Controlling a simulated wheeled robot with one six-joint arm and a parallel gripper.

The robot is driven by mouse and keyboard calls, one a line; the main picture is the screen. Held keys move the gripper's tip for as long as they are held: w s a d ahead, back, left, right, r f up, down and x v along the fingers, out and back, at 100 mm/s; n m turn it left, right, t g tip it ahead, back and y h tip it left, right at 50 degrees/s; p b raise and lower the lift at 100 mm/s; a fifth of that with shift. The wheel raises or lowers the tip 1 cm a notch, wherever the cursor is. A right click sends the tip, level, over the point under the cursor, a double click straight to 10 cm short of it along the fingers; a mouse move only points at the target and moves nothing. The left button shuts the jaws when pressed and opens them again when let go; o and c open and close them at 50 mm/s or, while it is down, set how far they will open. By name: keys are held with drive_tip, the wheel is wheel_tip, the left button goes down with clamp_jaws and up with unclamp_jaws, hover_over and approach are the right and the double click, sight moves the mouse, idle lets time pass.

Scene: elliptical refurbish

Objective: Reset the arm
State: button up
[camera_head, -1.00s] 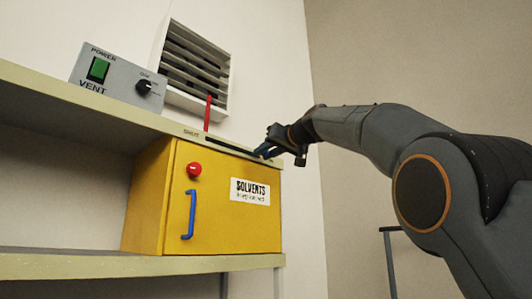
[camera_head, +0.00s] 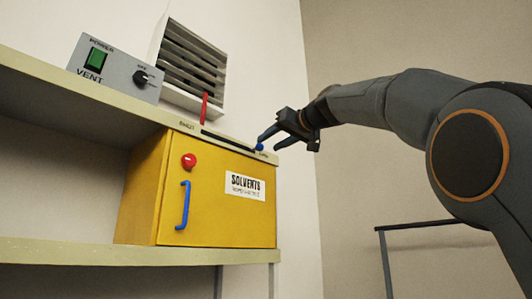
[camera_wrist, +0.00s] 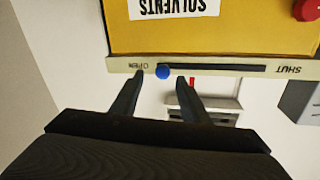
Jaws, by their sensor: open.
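My gripper (camera_head: 268,141) is open and empty at the right end of the upper shelf's front edge in the head view. Its two fingers also show in the wrist view (camera_wrist: 160,85), spread apart. A blue knob (camera_head: 259,147) sits at the right end of a dark slot in the shelf edge. In the wrist view the blue knob (camera_wrist: 162,72) is at the end marked OPEN, between the fingertips in the picture. I cannot tell whether a finger touches it.
A yellow SOLVENTS cabinet (camera_head: 215,215) with a red button (camera_head: 189,161) and blue handle (camera_head: 183,205) stands below the shelf (camera_head: 60,99). A VENT power box (camera_head: 118,72) and a louvred vent (camera_head: 190,70) with a red lever (camera_head: 204,108) are above. Right of the shelf is open.

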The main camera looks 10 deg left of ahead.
drive_tip(key=shift+s+d, duration=0.45)
drive_tip(key=shift+s, duration=0.1)
